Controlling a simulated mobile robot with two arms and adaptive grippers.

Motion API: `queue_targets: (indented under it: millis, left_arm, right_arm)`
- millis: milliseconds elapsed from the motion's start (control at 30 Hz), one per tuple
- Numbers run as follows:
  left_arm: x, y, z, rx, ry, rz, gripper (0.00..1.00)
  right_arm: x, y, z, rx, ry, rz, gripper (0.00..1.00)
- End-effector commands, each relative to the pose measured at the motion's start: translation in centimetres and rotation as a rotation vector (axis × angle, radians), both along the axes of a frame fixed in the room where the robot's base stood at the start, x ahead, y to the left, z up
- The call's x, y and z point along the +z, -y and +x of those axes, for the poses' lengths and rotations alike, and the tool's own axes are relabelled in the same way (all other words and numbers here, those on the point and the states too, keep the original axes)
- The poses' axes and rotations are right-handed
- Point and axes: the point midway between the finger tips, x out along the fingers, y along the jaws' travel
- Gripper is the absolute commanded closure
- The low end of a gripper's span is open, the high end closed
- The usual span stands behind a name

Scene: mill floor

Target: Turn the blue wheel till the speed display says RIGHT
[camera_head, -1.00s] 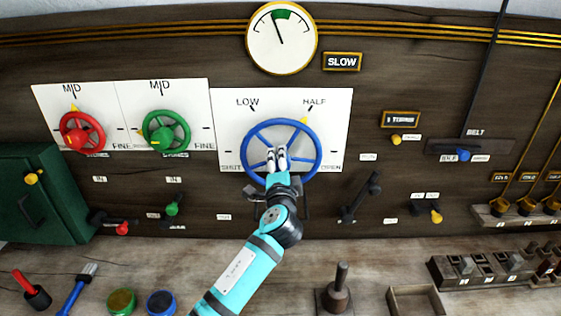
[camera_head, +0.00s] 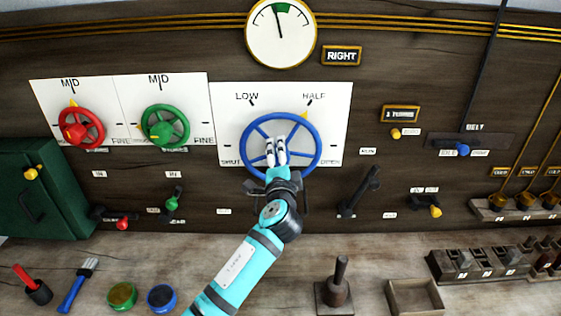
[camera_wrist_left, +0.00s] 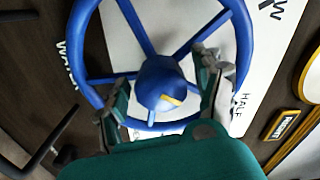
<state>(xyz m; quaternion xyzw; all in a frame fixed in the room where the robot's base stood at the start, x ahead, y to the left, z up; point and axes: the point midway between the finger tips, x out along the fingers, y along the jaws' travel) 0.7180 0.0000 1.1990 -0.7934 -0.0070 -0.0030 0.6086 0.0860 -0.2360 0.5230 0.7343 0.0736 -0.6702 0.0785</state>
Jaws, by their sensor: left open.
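The blue wheel (camera_head: 313,153) is mounted on a white plate marked LOW, HALF, SHUT and OPEN. Its yellow pointer is at the upper right, near HALF. The speed display (camera_head: 341,56) reads RIGHT, and the dial (camera_head: 281,40) above has its needle at the green band. My left gripper (camera_head: 276,151) is in front of the wheel's middle and hides part of it. In the left wrist view the left gripper (camera_wrist_left: 168,88) is open, its fingers on either side of the wheel's hub (camera_wrist_left: 160,82). I cannot tell whether they touch it. My right gripper is not in view.
A red wheel (camera_head: 94,128) and a green wheel (camera_head: 181,131) are on the left. A black lever (camera_head: 360,191) is right of my arm. The bench below holds a stamp-like tool (camera_head: 336,287) and an open wooden box (camera_head: 413,296).

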Motion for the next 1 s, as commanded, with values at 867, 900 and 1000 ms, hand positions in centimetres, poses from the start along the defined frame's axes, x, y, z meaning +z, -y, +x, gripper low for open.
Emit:
queue_targets:
  millis: [867, 900, 1000]
  left_arm:
    - [-0.2, 0.1, -12.0, -0.001, -0.001, 0.001, 0.32]
    - [-0.2, 0.1, -12.0, -0.001, -0.001, 0.001, 0.32]
    - [-0.2, 0.1, -12.0, 0.000, -0.001, 0.001, 0.32]
  right_arm:
    - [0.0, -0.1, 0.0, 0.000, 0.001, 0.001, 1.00]
    - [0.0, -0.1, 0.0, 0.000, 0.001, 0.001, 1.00]
    - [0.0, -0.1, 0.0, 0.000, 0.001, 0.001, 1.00]
